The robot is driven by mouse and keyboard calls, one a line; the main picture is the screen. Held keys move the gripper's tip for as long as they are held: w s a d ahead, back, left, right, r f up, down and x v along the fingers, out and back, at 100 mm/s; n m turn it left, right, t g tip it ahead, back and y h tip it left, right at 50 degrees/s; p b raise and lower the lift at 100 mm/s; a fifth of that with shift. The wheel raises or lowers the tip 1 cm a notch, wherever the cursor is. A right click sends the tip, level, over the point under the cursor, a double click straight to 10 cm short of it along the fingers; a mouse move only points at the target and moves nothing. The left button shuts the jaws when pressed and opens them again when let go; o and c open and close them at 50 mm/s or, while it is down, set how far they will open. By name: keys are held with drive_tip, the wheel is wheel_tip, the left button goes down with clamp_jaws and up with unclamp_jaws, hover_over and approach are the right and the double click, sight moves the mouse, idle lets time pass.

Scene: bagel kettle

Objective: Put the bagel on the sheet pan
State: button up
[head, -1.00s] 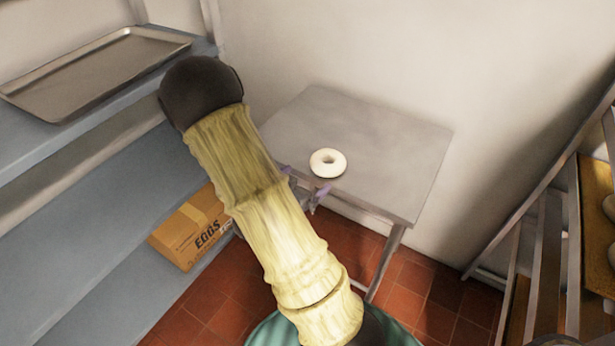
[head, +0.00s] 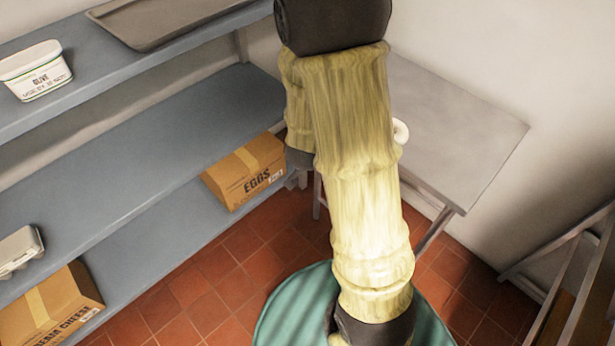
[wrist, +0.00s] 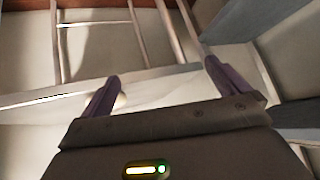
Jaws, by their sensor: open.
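The white bagel (head: 401,131) lies on the grey metal table, mostly hidden behind my arm in the head view. In the wrist view, a small pale rounded bit, likely the bagel (wrist: 120,101), shows beside the left finger. The grey sheet pan (head: 168,22) lies on the upper blue shelf, its top cut off by the picture's edge. My gripper (wrist: 161,72) is open, with its two purple fingers apart and nothing held between them. In the head view it is largely hidden behind my arm, near the table's left side.
The metal table (head: 470,135) stands against the wall. The blue shelf unit (head: 165,115) at left holds a white tub (head: 36,72), an eggs box (head: 246,172), an egg carton (head: 18,250) and a cream cheese box (head: 50,308). A rack (head: 570,260) stands at right.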

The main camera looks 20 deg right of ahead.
drive_tip(key=s+a+r+n+g+y, duration=0.4)
drive_tip(key=s+a+n, duration=0.3)
drive_tip(key=s, duration=0.5)
drive_tip(key=shift+a+r+n+g+y, duration=0.3)
drive_tip(key=shift+a+r+n, duration=0.05)
drive_tip(key=shift+r+n, duration=0.5)
drive_tip(key=shift+c, duration=0.2)
